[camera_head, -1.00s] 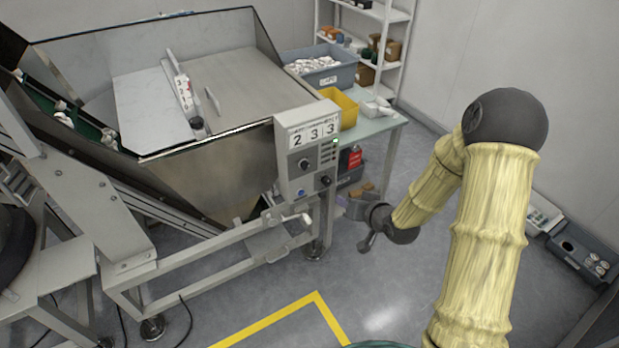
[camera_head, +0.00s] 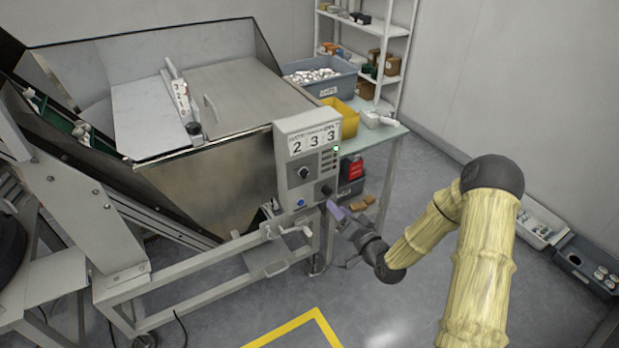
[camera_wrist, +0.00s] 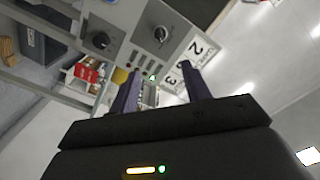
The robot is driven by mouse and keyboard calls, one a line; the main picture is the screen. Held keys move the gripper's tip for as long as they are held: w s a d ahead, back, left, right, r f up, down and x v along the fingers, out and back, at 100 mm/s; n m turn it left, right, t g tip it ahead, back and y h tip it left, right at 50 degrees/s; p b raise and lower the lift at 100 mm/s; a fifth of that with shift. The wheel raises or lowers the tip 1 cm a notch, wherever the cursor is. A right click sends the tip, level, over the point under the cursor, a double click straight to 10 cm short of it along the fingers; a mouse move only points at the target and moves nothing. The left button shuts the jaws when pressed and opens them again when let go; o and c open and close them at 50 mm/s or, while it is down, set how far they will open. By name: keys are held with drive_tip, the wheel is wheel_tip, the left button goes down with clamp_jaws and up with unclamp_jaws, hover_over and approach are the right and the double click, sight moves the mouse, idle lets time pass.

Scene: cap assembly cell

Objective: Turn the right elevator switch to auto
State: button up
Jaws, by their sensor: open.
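The grey control box (camera_head: 291,183) stands at the front corner of the hopper. Its face has an upper left black knob (camera_head: 303,173), a lower right black knob (camera_head: 326,190) and a blue button. My gripper (camera_head: 333,208) is open and empty, its purple fingers just below and right of the lower right knob. In the wrist view, the fingers (camera_wrist: 160,80) stand apart in front of the box. The upper knob (camera_wrist: 161,34) and the lower right knob (camera_wrist: 100,40) both show beyond the fingertips, not between them. The switch labels are too small to read.
A side table (camera_head: 385,137) with bins stands behind. Open floor lies in front and to the right.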

sight(307, 176)
drive_tip(key=x, duration=1.6)
drive_tip(key=shift+w+a+p, duration=0.2)
drive_tip(key=shift+a+p, duration=0.15)
drive_tip(key=c, duration=1)
drive_tip(key=shift+f+n+b, duration=0.1)
drive_tip(key=shift+n+b, duration=0.35)
drive_tip(key=shift+n, duration=0.05)
drive_tip(key=n+b, duration=0.3)
drive_tip(key=n, duration=0.1)
drive_tip(key=shift+f+b, duration=0.1)
drive_tip(key=shift+b, duration=0.3)
drive_tip(key=shift+s+n+b, duration=0.1)
drive_tip(key=shift+n+b, duration=1.4)
drive_tip(key=shift+n, duration=0.4)
